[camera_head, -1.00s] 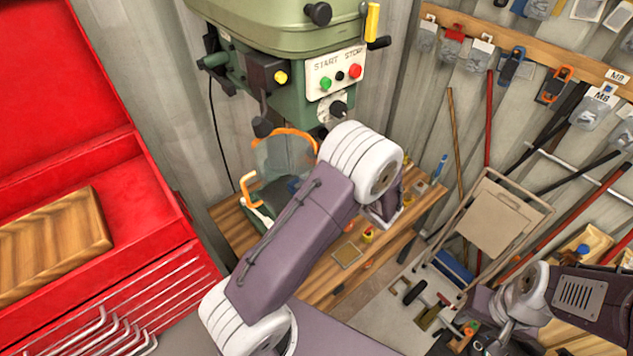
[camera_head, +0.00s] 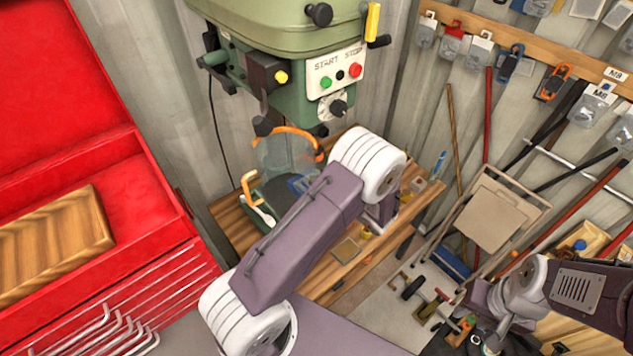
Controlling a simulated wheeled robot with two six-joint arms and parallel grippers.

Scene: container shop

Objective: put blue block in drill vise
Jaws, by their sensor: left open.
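A small blue shape (camera_head: 300,184) shows at the drill press base, behind the clear guard and beside my arm. I cannot tell whether it is the block or part of the drill vise, and no other clear vise shows. My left arm crosses the middle of the view and bends down over the wooden table. My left gripper (camera_head: 382,212), at its far end, is mostly hidden by the arm; it is open. My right gripper (camera_head: 482,338) is low at the right, small and cluttered, so its jaws cannot be made out.
The green drill press (camera_head: 290,50) stands over the wooden table (camera_head: 335,270), which holds small parts. A red tool chest (camera_head: 150,220) is at the left. A folded chair (camera_head: 500,215) and rods lean against the wall at the right. Tools lie on the floor below.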

